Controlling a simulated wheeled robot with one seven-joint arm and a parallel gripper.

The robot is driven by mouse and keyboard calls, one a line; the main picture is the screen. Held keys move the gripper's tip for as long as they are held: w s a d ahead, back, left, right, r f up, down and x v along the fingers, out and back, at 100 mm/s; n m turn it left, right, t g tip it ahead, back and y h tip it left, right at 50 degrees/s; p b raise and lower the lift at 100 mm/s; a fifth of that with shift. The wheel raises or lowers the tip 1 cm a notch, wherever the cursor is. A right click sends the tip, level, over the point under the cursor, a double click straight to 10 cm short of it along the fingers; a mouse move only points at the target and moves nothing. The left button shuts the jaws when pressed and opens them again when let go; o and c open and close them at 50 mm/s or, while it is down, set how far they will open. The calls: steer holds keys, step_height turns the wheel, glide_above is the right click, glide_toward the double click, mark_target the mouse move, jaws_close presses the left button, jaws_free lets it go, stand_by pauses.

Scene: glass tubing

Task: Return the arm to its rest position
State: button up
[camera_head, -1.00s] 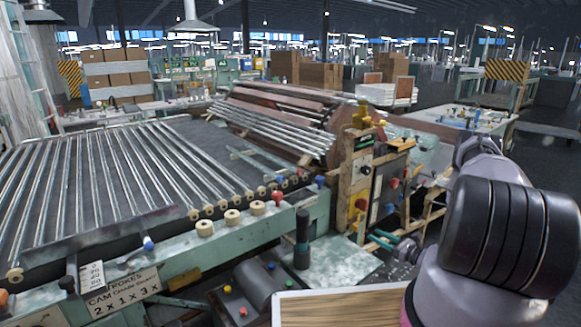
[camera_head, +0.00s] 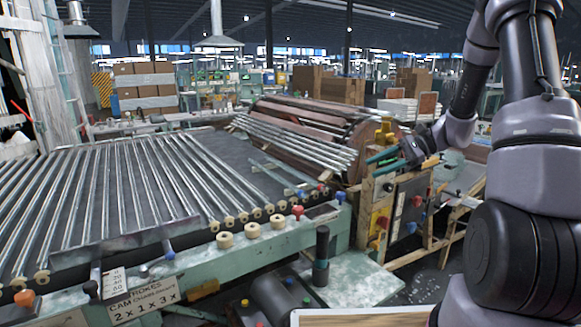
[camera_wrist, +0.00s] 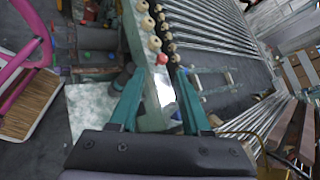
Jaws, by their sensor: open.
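My gripper (camera_head: 384,161) is at the end of my raised arm, in front of the wooden control post at the right of the machine. In the wrist view my gripper (camera_wrist: 158,100) shows two teal fingers spread wide apart with nothing between them. Beyond the fingers lie the machine's teal rail and the glass tubes (camera_wrist: 225,35). In the head view the glass tubes (camera_head: 110,190) lie in rows on the dark bed at the left. My arm stands tall at the right side of the head view.
A wooden control post (camera_head: 368,215) with coloured knobs stands below my gripper. A black upright cylinder (camera_head: 321,255) stands on the machine's front corner. A wood-topped board (camera_head: 365,318) lies at the bottom edge. A pink frame (camera_wrist: 25,60) shows in the wrist view.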

steer(key=s+r+n+t+h, duration=0.6)
steer(key=s+r+n+h, duration=0.2)
steer(key=s+r, duration=1.2)
steer(key=s+h, duration=0.2)
steer(key=s, duration=0.1)
steer(key=shift+s+a+n, duration=0.15)
steer(key=shift+a+n, duration=0.1)
steer(key=shift+n, duration=0.05)
stand_by(2.6)
